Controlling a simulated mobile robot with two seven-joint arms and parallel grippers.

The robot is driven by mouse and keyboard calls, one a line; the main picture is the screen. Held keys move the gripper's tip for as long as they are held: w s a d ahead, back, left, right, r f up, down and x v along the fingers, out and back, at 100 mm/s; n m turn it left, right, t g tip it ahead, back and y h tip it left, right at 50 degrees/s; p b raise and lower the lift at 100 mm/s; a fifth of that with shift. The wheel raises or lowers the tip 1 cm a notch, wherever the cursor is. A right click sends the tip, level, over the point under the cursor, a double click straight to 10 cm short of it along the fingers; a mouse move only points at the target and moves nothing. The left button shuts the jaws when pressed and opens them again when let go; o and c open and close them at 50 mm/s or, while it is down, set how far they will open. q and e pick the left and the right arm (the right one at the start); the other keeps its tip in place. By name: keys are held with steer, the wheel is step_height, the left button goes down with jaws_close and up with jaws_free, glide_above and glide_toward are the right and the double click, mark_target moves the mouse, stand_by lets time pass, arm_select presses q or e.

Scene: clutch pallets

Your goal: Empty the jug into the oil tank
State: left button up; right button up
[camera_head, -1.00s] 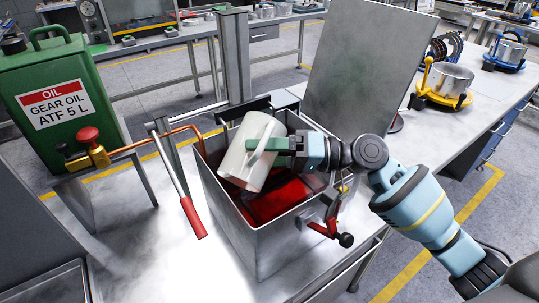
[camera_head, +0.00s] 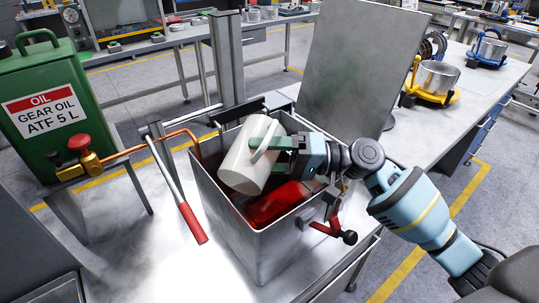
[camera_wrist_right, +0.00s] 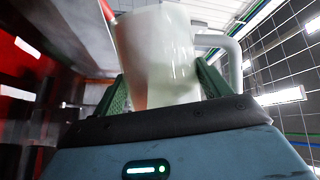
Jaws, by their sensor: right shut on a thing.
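The white jug (camera_head: 243,160) is tilted in the head view, inside the mouth of the open grey metal oil tank (camera_head: 272,250). My right gripper (camera_head: 283,157) is shut on the jug from its right side. The jug also shows in the right wrist view (camera_wrist_right: 155,60), between the green fingers of my right gripper (camera_wrist_right: 160,95). Red oil (camera_head: 275,203) shows inside the tank beside the jug. The jug's mouth and any oil left in it are hidden. My left gripper is not in view.
A green gear oil can (camera_head: 45,110) with a brass tap (camera_head: 90,163) stands on the left. A red-handled lever (camera_head: 192,222) is at the tank's left, and a red lever with a black knob (camera_head: 335,232) at its right. An upright grey panel (camera_head: 350,75) stands behind the tank.

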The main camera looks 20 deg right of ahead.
steer(key=shift+w+d+r, duration=0.15)
steer(key=shift+w, duration=0.05)
steer(key=shift+r+m, duration=0.1)
steer(key=shift+m, duration=0.2)
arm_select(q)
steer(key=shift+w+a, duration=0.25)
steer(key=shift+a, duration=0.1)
arm_select(e)
steer(key=shift+d, duration=0.1)
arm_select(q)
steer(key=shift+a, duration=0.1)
arm_select(e)
steer(key=shift+s, duration=0.1)
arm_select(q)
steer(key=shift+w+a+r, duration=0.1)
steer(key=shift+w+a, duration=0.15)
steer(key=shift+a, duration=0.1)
arm_select(e)
steer(key=shift+r+m+y, duration=0.2)
steer(key=shift+m+y, duration=0.1)
steer(key=shift+m, duration=0.1)
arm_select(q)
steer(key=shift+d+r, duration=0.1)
